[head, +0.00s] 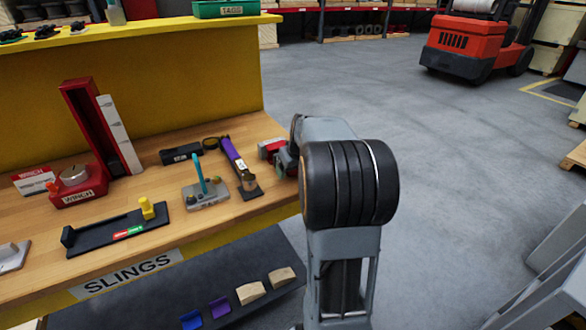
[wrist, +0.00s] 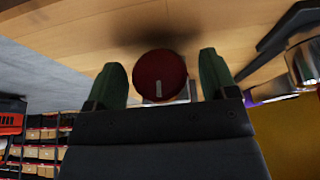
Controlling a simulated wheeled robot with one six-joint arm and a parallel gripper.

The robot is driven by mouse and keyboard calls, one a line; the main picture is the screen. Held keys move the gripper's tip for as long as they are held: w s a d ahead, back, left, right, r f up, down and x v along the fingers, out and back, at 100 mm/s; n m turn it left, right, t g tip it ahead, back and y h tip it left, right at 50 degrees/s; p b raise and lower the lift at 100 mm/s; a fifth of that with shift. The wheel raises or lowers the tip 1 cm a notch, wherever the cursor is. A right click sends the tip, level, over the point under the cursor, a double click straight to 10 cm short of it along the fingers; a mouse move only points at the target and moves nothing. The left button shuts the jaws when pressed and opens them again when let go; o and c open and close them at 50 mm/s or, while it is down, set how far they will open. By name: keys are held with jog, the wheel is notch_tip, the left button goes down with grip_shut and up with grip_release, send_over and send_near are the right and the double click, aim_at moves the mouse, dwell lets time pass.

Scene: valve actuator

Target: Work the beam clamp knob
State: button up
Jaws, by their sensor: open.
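The beam clamp knob (wrist: 160,75) is a dark red round disc with a short pale mark on its face, seen nearly face-on in the wrist view. My gripper (wrist: 161,58) is open, with one dark green finger on each side of the knob. A narrow gap shows between the knob and each finger. In the head view, a small red and grey device (head: 270,148), seemingly the clamp, is at the bench's right end beside my gripper. My arm covers part of it and most of the gripper there.
Open floor (head: 440,150) lies to the right.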

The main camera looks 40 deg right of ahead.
jog(key=shift+c, duration=0.4)
jog(key=c, duration=0.9)
jog(key=shift+o, duration=0.3)
jog(key=shift+d+m+y, duration=0.1)
jog(key=shift+m+y, duration=0.2)
jog(key=shift+y, duration=1.1)
jog(key=o, duration=0.9)
jog(key=v, duration=0.4)
jog(key=p+v, duration=0.1)
jog(key=v, duration=0.9)
jog(key=shift+s+f, duration=0.15)
jog(key=shift+s, duration=0.15)
